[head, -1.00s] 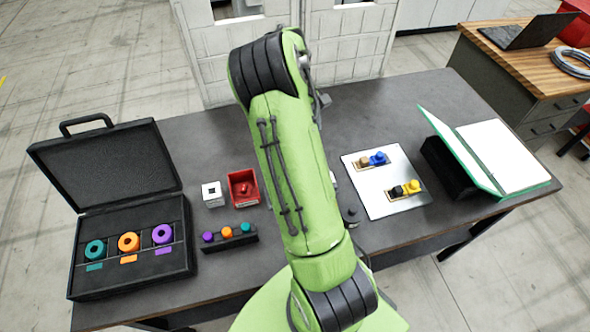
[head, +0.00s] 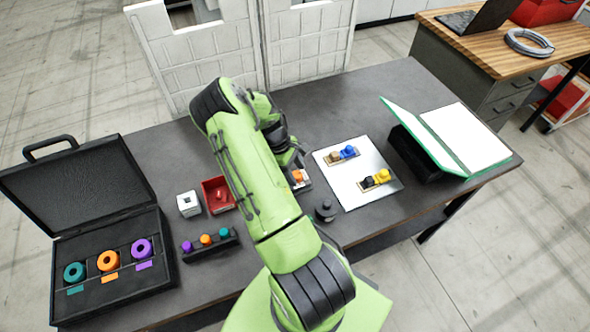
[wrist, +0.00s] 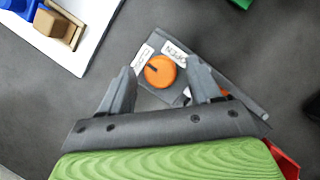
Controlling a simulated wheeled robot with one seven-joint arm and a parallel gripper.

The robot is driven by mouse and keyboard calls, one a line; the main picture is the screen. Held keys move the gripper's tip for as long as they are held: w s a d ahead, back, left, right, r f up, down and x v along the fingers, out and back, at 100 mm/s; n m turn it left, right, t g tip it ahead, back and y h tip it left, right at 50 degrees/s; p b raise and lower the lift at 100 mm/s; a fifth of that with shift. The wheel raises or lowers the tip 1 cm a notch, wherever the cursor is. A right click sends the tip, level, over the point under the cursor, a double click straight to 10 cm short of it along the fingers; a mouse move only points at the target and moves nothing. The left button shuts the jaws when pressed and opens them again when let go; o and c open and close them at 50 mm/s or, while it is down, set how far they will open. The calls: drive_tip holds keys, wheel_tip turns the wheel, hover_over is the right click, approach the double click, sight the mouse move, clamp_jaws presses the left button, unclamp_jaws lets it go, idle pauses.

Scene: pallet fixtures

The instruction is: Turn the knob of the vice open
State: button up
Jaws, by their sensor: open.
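The vice's round orange knob (wrist: 160,71) sits on a grey plate (wrist: 225,85) in the wrist view, with a dark mark toward its left side. Two white labels lie beyond the knob; the right one seems to read OPEN, upside down. In the head view the orange knob (head: 298,175) shows just right of my arm, and much of its base is hidden. My gripper (wrist: 161,70) is open, with one fingertip on each side of the knob in the wrist view. Whether the fingers touch it I cannot tell.
A metal plate (head: 355,193) with blue and yellow pieces lies to the right. A small black knob-like piece (head: 325,210) stands near it. A red bin (head: 218,206), a white block (head: 188,203), a peg rack (head: 210,245) and an open case (head: 150,285) are left.

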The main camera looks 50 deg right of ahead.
drive_tip(key=shift+s+f, duration=0.1)
drive_tip(key=shift+f, duration=0.15)
drive_tip(key=c, duration=1.1)
drive_tip(key=shift+o, duration=0.2)
drive_tip(key=m+b, duration=0.1)
drive_tip(key=m+y+b, duration=0.1)
drive_tip(key=m+b, duration=0.1)
drive_tip(key=shift+d+f+b, duration=0.15)
drive_tip(key=shift+d+b, duration=0.05)
drive_tip(key=shift+b, duration=0.1)
drive_tip(key=m+y+b, duration=0.2)
drive_tip(key=m, duration=0.3)
drive_tip(key=shift+d+b, duration=0.1)
drive_tip(key=shift+b, duration=0.25)
drive_tip(key=m+t+y, duration=0.1)
drive_tip(key=m, duration=0.1)
drive_tip(key=m+b, duration=0.1)
drive_tip(key=m, duration=0.2)
drive_tip(key=shift+s+r+t+y, duration=0.1)
drive_tip(key=shift+r+t+y, duration=0.1)
drive_tip(key=shift+t+y, duration=0.2)
drive_tip(key=shift+s+d+m+t+y, duration=0.15)
drive_tip(key=shift+m+t, duration=0.2)
drive_tip(key=shift+m, duration=0.85)
drive_tip(key=shift+w+a+m+t+y, duration=0.15)
drive_tip(key=shift+m+t, duration=0.2)
drive_tip(key=shift+m, duration=0.85)
drive_tip(key=shift+s+d, duration=0.1)
